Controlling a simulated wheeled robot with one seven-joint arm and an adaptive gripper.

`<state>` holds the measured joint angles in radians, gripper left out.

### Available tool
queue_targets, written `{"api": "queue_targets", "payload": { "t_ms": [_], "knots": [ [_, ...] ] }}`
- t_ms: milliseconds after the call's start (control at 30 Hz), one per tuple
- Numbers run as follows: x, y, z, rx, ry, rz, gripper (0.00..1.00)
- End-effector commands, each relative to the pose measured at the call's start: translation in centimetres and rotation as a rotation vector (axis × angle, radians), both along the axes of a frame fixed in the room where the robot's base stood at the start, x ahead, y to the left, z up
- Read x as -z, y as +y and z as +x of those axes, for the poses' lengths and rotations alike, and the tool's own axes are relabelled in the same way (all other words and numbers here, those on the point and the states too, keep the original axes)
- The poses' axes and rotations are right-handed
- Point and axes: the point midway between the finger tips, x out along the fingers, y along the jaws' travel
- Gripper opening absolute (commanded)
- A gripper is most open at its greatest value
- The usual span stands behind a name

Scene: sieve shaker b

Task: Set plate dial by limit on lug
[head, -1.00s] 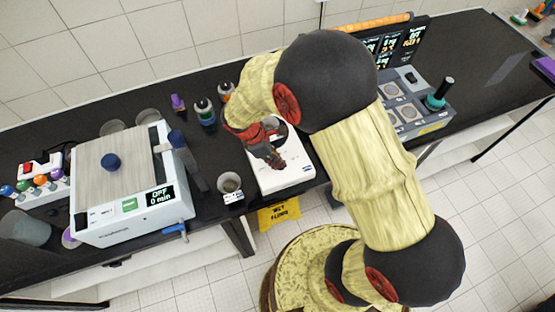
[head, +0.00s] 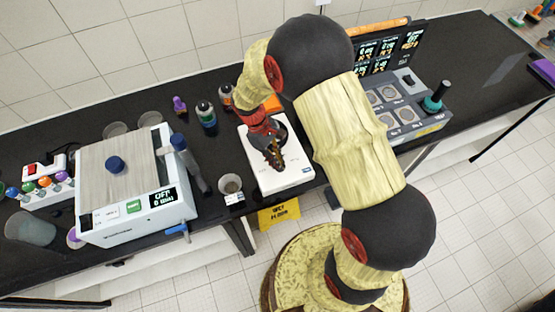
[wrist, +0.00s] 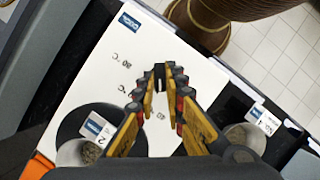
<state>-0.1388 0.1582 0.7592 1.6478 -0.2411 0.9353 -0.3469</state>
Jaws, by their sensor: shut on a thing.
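The white plate unit (head: 298,178) stands on the black bench, with a dark round disc (wrist: 70,128) on its top. In the wrist view its white face (wrist: 100,75) carries printed °C marks, one looking like 80. My gripper (head: 277,164) is over this face. In the wrist view its fingers (wrist: 160,80) are closed on a small dark lug-like piece (wrist: 160,72), apparently the plate's dial. The fingers hide much of the dial and some marks. A cup (wrist: 75,153) with a small label sits at the disc. The dial's exact setting cannot be read.
A small labelled cup (head: 230,184) with grainy contents stands left of the plate. The sieve shaker (head: 125,205) is farther left, its display showing OFF. Bottles (head: 205,114) stand behind. A grey console (head: 405,115) is at the right. A yellow sign (head: 278,214) hangs below the bench edge.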

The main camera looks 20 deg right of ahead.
Motion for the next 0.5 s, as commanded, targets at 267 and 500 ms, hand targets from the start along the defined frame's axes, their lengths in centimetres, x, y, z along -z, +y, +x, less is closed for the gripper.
{"api": "queue_targets", "payload": {
  "t_ms": [267,500],
  "knots": [
    [-0.07,-0.16,0.17,0.157,-0.001,0.000,0.00],
    [-0.09,-0.19,0.21,0.217,-0.002,0.000,0.00]
  ]
}}
